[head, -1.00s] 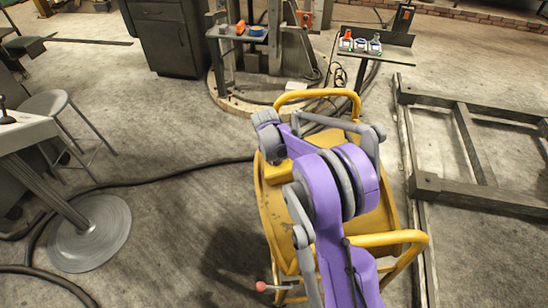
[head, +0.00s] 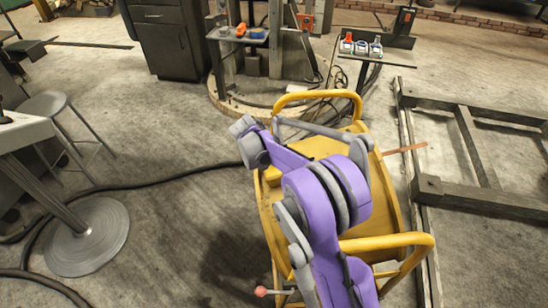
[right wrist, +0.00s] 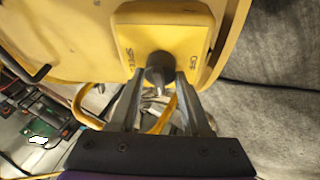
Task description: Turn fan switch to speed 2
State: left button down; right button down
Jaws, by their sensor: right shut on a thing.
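The yellow fan (head: 388,205) with tubular handles stands in the middle of the head view, partly covered by my purple right arm. In the right wrist view, its yellow housing (right wrist: 70,35) has a raised box (right wrist: 190,38) with dark lettering too small to read surely. A dark round switch knob (right wrist: 159,72) sticks out of that box. My right gripper (right wrist: 160,85) is shut on the knob, one finger on each side. I cannot tell which speed the knob points to. My left gripper is not in view.
A dark metal frame (head: 470,150) lies right of the fan. A black cable (head: 150,178) crosses the floor at left. A white table (head: 25,130) and a grey stool (head: 45,105) stand at the left edge. A small bench (head: 385,57) with colored items stands behind.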

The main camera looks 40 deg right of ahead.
jog(key=shift+m, duration=0.7)
jog(key=shift+c, duration=1.8)
grip_release()
jog(key=v, duration=1)
jog(key=shift+w+a+r+p, duration=0.2)
jog(key=shift+a+r+p, duration=0.1)
jog(key=shift+a+p, duration=0.1)
